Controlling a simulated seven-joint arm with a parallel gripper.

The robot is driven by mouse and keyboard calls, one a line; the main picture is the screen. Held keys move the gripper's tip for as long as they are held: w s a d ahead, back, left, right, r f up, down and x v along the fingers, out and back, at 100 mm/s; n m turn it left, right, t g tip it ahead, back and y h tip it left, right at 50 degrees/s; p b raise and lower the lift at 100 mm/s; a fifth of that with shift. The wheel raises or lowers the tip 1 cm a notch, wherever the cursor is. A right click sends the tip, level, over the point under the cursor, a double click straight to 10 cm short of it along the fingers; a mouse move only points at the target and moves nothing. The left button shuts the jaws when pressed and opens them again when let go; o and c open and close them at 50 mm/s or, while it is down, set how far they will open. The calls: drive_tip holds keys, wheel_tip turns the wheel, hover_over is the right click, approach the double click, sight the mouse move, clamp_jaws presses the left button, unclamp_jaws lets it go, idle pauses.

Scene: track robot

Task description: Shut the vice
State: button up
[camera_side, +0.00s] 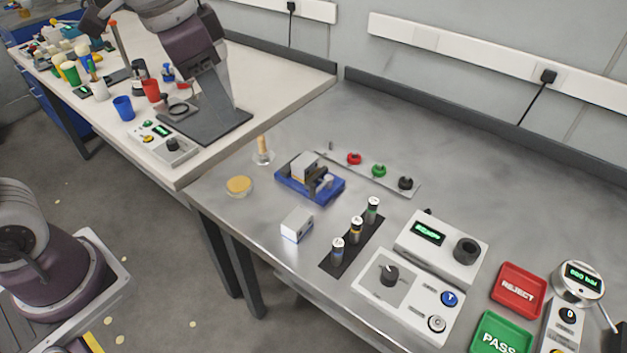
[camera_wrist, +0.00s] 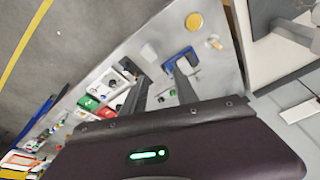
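The vice (camera_side: 292,184) has a blue base with grey and dark parts on top, and sits on the grey metal bench in the side view. The width of its jaw gap is too small to judge. In the wrist view the blue vice (camera_wrist: 178,54) shows near the tip of the right-hand finger, which partly hides it. My gripper (camera_wrist: 161,72) is open, with its two dark fingers apart and nothing seen between them. It appears well above the bench, apart from the vice. I cannot make out my fingers in the side view.
Near the vice are a yellow disc (camera_side: 239,185), a white block (camera_side: 297,226), a dark strip with upright cylinders (camera_side: 356,230) and a button strip (camera_side: 379,171). Control boxes (camera_side: 440,248) and red and green trays (camera_side: 519,289) stand to the right. Clear bench lies behind.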

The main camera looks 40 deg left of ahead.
drive_tip(key=w+d+f+m+g, duration=0.1)
drive_tip(key=w+f+m, duration=0.1)
drive_tip(key=w+f, duration=0.3)
drive_tip(key=m+g, duration=0.2)
drive_tip(key=m, duration=0.2)
hover_over(313, 184)
drive_tip(key=shift+y, duration=0.3)
wheel_tip(313, 184, down, 13)
drive_tip(key=shift+s+a+r, duration=0.1)
drive_tip(key=shift+s+r, duration=0.05)
drive_tip(key=shift+r, duration=0.05)
wheel_tip(313, 184, down, 8)
drive_tip(key=shift+r, duration=0.2)
drive_tip(key=shift+c, duration=0.3)
clamp_jaws()
